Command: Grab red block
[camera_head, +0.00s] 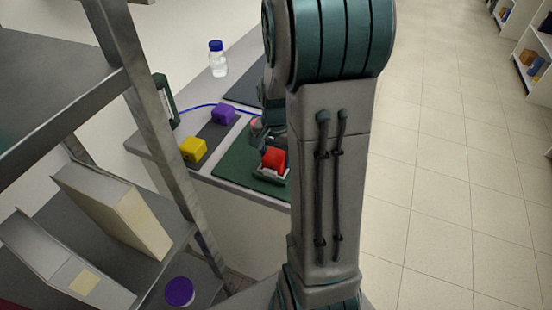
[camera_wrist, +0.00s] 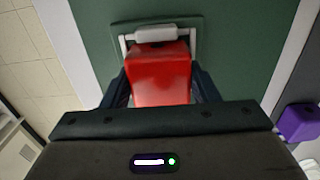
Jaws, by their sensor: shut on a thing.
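The red block (camera_head: 273,159) shows in the head view at the small fixture on the green mat (camera_head: 232,162). In the wrist view the red block (camera_wrist: 160,72) fills the space between my two dark fingers. My gripper (camera_wrist: 160,85) is shut on it, one finger at each side. A pale roller in a frame (camera_wrist: 156,34) lies just beyond the block's far edge. In the head view my arm covers much of the bench, and my gripper (camera_head: 266,140) is partly hidden there. I cannot tell whether the block still touches the fixture.
A yellow block (camera_head: 193,149) and a purple block (camera_head: 223,113) sit on a dark strip left of the green mat. A bottle with a blue cap (camera_head: 217,60) stands farther back. A metal shelf with binders (camera_head: 115,205) rises close on the left. Open floor lies on the right.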

